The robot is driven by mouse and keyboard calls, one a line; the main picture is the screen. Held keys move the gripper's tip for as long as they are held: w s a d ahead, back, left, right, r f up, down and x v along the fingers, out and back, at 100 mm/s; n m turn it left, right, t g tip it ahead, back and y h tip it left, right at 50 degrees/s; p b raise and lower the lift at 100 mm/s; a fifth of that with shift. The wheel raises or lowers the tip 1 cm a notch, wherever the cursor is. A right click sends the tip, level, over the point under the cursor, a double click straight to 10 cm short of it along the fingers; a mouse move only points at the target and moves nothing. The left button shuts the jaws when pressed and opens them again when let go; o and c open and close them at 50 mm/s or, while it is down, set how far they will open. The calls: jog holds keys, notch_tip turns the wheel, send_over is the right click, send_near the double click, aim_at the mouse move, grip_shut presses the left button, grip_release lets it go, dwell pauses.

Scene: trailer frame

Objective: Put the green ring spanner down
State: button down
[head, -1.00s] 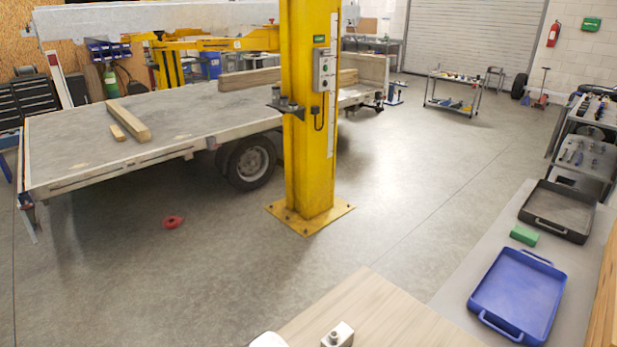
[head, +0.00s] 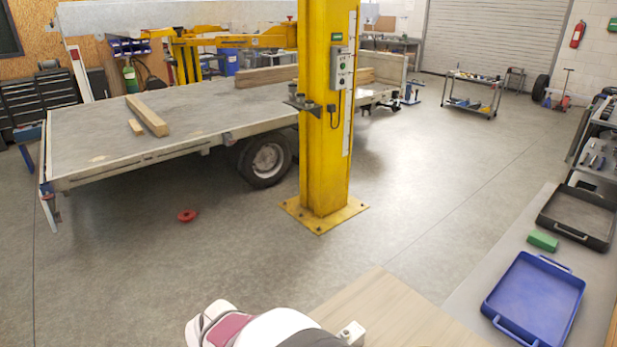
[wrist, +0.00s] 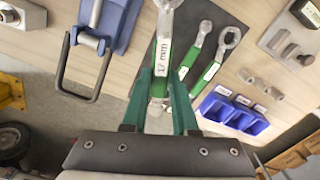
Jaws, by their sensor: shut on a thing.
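In the wrist view my gripper (wrist: 160,78), with dark green fingers, is shut on a green ring spanner (wrist: 161,54). The spanner has a metal shaft and a green band marked "mm", and its upper end runs to the top edge of the picture. I cannot tell whether the held spanner touches the plate or the wooden board. In the head view the gripper and the spanner do not show.
A blue tool with a dark loop handle (wrist: 101,42) lies left of the spanner. Blue bins (wrist: 232,112) and metal parts (wrist: 262,87) lie to the right on the wooden board (wrist: 60,55). In the head view a blue tray (head: 535,300) and a green block (head: 542,241) stand at right.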

jog(key=a+f+m, duration=0.1)
jog(key=w+a+m, duration=0.1)
jog(key=m, duration=0.1)
jog(key=shift+f, duration=0.4)
jog(key=shift+m, duration=0.5)
notch_tip(320, 180, down, 10)
jog(key=shift+a+f, duration=0.1)
jog(key=shift+f, duration=0.1)
jog(key=c, duration=0.7)
grip_release()
